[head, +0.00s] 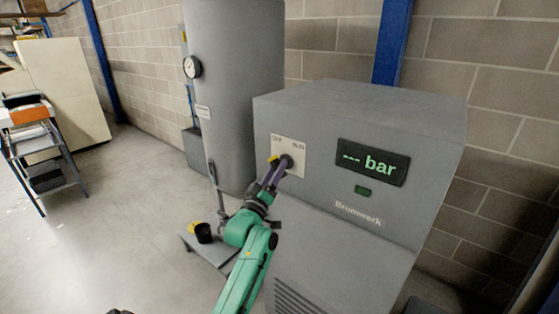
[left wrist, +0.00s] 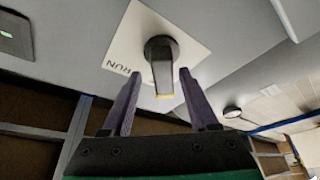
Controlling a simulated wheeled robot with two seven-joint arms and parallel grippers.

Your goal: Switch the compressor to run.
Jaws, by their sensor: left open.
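The grey compressor cabinet (head: 345,120) stands at centre right in the head view. Its pale switch plate (head: 296,142) carries a dark rotary knob (head: 289,160) with a yellow tip (head: 272,159) pointing left, toward the side of the left label. The right label is small there; the left wrist view shows RUN printed on the plate (left wrist: 140,40). There the knob (left wrist: 162,58) sits between the two purple fingers of my left gripper (left wrist: 160,75), which is open around its handle with gaps on both sides. In the head view my left gripper (head: 274,172) partly covers the knob. My right gripper is not seen.
The cabinet's display (head: 373,162) shows dashes and "bar", with a small green indicator (head: 362,190) below. A grey tank (head: 235,90) with a gauge (head: 192,67) stands behind left. A low trolley (head: 212,247) is near my left arm. Open floor lies left.

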